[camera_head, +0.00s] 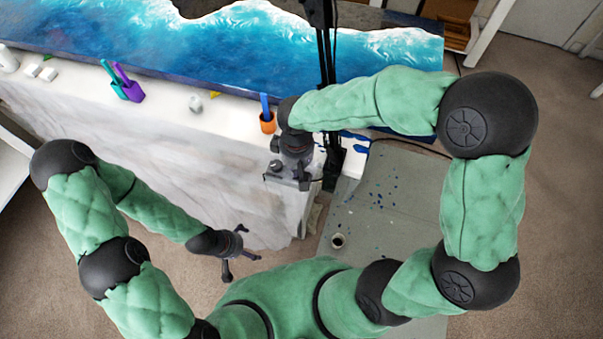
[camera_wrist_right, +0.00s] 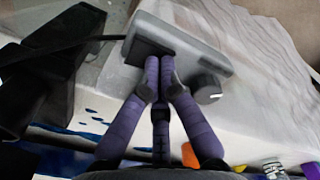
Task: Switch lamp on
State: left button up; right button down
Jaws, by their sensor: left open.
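A small grey control box (camera_head: 283,180) with a round knob is at the bench's front edge, by a black upright post. It also shows in the right wrist view (camera_wrist_right: 193,45), with a dark patch on its face, a knob (camera_wrist_right: 207,90) with a white mark, and a black cable (camera_wrist_right: 60,42). My right gripper (camera_wrist_right: 160,72) has its fingers drawn together, tips at the dark patch beside the knob; they seem to touch it. My left gripper (camera_head: 230,256) is open and empty, low in front of the bench. No lamp head is clearly visible.
A blue-and-white resin slab (camera_head: 210,55) lies along the bench. Purple (camera_head: 131,90) and orange (camera_head: 267,122) cups stand on the white bench edge (camera_head: 180,105). A black post (camera_head: 328,70) rises beside my right arm. A blue-spattered grey mat (camera_head: 385,205) covers the floor at right.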

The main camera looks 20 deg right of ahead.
jog(key=shift+r+p, duration=2.85)
jog(key=shift+r, duration=0.65)
jog(key=shift+f, duration=0.1)
